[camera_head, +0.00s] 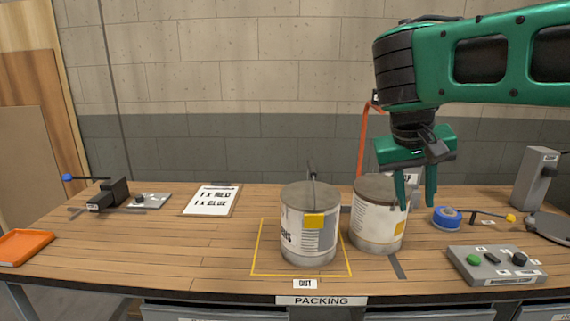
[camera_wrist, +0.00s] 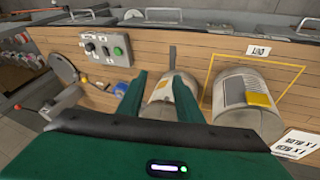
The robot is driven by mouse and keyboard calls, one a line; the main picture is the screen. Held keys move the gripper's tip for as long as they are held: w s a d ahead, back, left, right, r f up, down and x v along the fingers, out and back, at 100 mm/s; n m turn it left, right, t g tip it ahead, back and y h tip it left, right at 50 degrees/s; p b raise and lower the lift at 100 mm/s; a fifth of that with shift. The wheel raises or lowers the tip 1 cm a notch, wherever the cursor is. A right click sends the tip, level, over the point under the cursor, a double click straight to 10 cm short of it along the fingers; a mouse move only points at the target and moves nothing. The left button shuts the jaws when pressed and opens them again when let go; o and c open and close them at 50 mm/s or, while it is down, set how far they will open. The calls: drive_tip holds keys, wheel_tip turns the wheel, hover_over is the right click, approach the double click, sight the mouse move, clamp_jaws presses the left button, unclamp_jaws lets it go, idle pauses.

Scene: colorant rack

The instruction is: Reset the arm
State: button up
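My green arm reaches in from the upper right in the head view. My gripper (camera_head: 416,203) points down beside the right paint can, its two fingers apart with nothing seen between them. In the wrist view the gripper's fingers (camera_wrist: 158,88) stand apart, with the right can (camera_wrist: 158,95) partly showing between and behind them. The right can (camera_head: 377,228) stands upright, just outside the yellow outlined square (camera_head: 262,272). The left can (camera_head: 309,232) stands upright inside that square. Both are grey-lidded with white labels and yellow patches. I cannot tell whether a finger touches the right can.
A control box (camera_head: 494,266) with a green button, a blue tape roll (camera_head: 447,216) and a grey upright device (camera_head: 534,178) are at the right. A clipboard (camera_head: 211,200), a black tool (camera_head: 108,195) and an orange tray (camera_head: 24,246) are at the left. The bench between tray and square is clear.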

drive_tip(key=s+d+f+m+g, duration=0.1)
drive_tip(key=s+d+f, duration=0.45)
drive_tip(key=d, duration=0.45)
drive_tip(key=s+d+f+m+g+y, duration=0.1)
drive_tip(key=s+d+f+y, duration=0.1)
drive_tip(key=s+f, duration=0.3)
drive_tip(key=s+d+f+m+g+y, duration=0.1)
drive_tip(key=s+f, duration=0.5)
drive_tip(key=s, duration=0.7)
drive_tip(key=shift+d+f+m+y, duration=0.2)
drive_tip(key=shift+d+m+y, duration=0.3)
drive_tip(key=shift+d+m, duration=0.25)
